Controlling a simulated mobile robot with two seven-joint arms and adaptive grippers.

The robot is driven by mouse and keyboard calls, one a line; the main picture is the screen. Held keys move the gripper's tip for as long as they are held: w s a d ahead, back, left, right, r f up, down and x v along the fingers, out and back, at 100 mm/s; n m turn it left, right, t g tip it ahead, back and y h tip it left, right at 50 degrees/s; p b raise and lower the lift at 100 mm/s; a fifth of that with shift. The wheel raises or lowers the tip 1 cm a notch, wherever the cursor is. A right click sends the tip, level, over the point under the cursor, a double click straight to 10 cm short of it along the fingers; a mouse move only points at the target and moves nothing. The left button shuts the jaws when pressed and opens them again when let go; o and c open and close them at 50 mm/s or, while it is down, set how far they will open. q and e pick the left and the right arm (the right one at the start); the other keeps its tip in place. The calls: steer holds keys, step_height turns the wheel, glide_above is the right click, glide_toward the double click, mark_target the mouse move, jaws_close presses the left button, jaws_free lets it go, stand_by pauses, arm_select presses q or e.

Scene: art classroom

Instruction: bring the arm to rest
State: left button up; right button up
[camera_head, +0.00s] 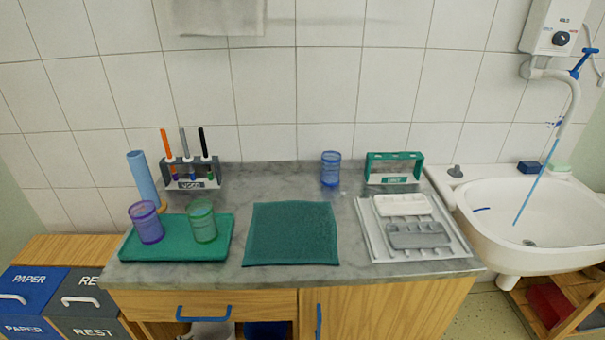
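Neither of my arms and neither of my grippers shows in the head view. On the counter (350,262), a purple cup (146,222) and a green cup (202,221) stand on a teal tray (132,247) at the left. A blue cup (331,169) stands at the back, right of the middle. A dark teal mat (291,234) lies flat and bare in the middle.
A brush rack (190,184) holding 3 brushes and a blue roll (143,178) stand back left. A green rack (393,169) stands back right, behind a white tray (376,247) with palettes. A sink (560,235) is at right. Bins (85,300) are at lower left.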

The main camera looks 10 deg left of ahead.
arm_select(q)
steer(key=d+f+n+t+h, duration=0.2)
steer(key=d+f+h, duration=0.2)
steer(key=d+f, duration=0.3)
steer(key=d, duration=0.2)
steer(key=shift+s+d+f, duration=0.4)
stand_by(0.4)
